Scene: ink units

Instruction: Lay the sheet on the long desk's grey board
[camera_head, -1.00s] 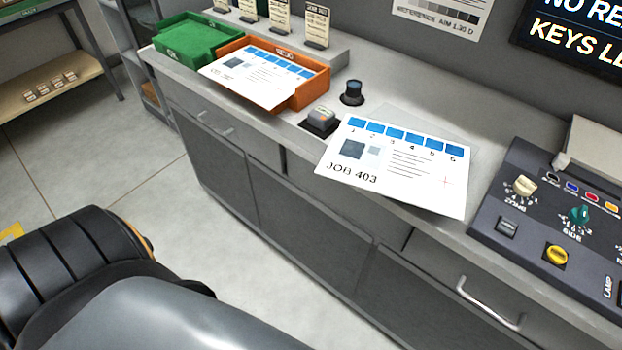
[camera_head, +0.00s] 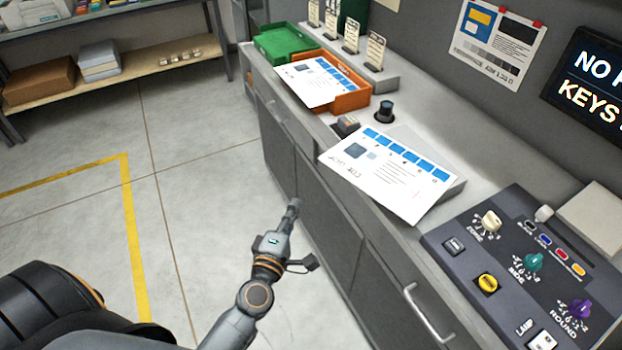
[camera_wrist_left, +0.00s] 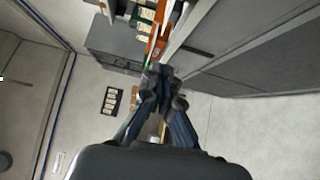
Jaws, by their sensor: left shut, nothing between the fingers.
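A white sheet marked JOB 403 (camera_head: 385,182), with a row of blue patches, lies over the grey board (camera_head: 452,190) on the long desk (camera_head: 465,222). It covers most of the board, sits askew, and its near edge reaches out past the desk's front edge. My left gripper (camera_head: 294,204) is shut and empty, beside the desk's front and below its top, apart from the sheet. Its closed fingers (camera_wrist_left: 160,72) also show in the left wrist view. My right gripper is not in view.
Another sheet (camera_head: 312,84) lies on the orange tray (camera_head: 352,98), beside the green tray (camera_head: 283,43). A black knob (camera_head: 385,112) and a small button box (camera_head: 346,125) stand near the board. A control panel (camera_head: 510,262) is at right. Floor left of the desk is clear.

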